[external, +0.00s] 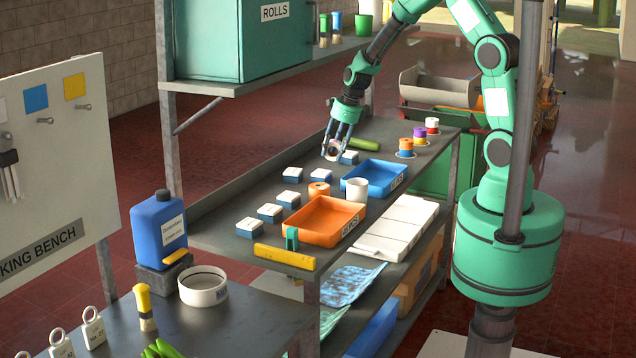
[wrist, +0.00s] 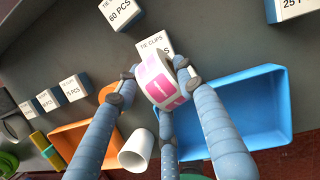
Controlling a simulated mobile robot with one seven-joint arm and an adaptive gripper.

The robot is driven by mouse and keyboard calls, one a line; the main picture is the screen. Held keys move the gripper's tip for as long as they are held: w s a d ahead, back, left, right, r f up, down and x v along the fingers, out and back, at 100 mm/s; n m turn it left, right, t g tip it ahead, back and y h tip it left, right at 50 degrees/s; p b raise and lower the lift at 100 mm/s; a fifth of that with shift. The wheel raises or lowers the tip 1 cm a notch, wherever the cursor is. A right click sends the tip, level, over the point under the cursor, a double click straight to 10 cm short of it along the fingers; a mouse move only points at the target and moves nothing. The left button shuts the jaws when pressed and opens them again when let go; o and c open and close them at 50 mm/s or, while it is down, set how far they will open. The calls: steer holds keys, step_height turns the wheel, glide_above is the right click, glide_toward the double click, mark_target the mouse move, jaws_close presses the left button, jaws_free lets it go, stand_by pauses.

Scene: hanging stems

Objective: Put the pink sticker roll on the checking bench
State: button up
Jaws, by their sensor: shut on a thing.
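My gripper (external: 336,143) is shut on the pink sticker roll (wrist: 160,84), a white roll with pink labels. In the wrist view the fingers of my gripper (wrist: 156,86) close around its sides. In the external view the roll (external: 333,154) is small and partly hidden by the fingers, low over the far part of the dark work table; I cannot tell whether it touches the surface. The checking bench (external: 235,325) is the grey top at the lower left, in front of a white board (external: 50,130) whose sign partly reads "KING BENCH".
White tie-clip boxes (external: 292,175), an orange tray (external: 322,218), a blue tray (external: 375,178) and a white cup (external: 357,190) stand on the table. A blue bottle (external: 160,230), a white ring-shaped bowl (external: 203,287) and a brush (external: 144,305) are at the bench. The bench's front right is bare.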

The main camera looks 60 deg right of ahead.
steer(key=a+f+n+g+y, duration=0.15)
steer(key=a+n, duration=0.55)
steer(key=a, duration=3.4)
steer(key=s+a+f+n, duration=0.2)
steer(key=s+a, duration=0.7)
steer(key=a, duration=0.4)
steer(key=s+a+f+n+g, duration=0.1)
steer(key=s+a+f+n, duration=0.1)
steer(key=s+a, duration=0.7)
steer(key=s+a+f+n, duration=0.1)
steer(key=s+a+n, duration=0.2)
steer(key=s+a, duration=0.6)
steer(key=shift+s+a+f+g+y, duration=0.1)
steer(key=shift+a+f, duration=0.05)
steer(key=shift+a, duration=1.2)
steer(key=shift+s+a+f+g+y, duration=0.1)
steer(key=shift+a+g+y, duration=0.05)
steer(key=shift+a, duration=1.25)
steer(key=shift+a+f+g+y, duration=0.1)
steer(key=shift+a+f, duration=0.05)
steer(key=shift+a, duration=1.2)
steer(key=shift+w, duration=0.1)
steer(key=b, duration=0.1)
glide_above(225, 347)
steer(key=d, duration=0.1)
steer(key=shift+d+f, duration=0.15)
steer(key=shift+f, duration=0.6)
steer(key=shift+f+b, duration=0.4)
steer(key=shift+f, duration=1.4)
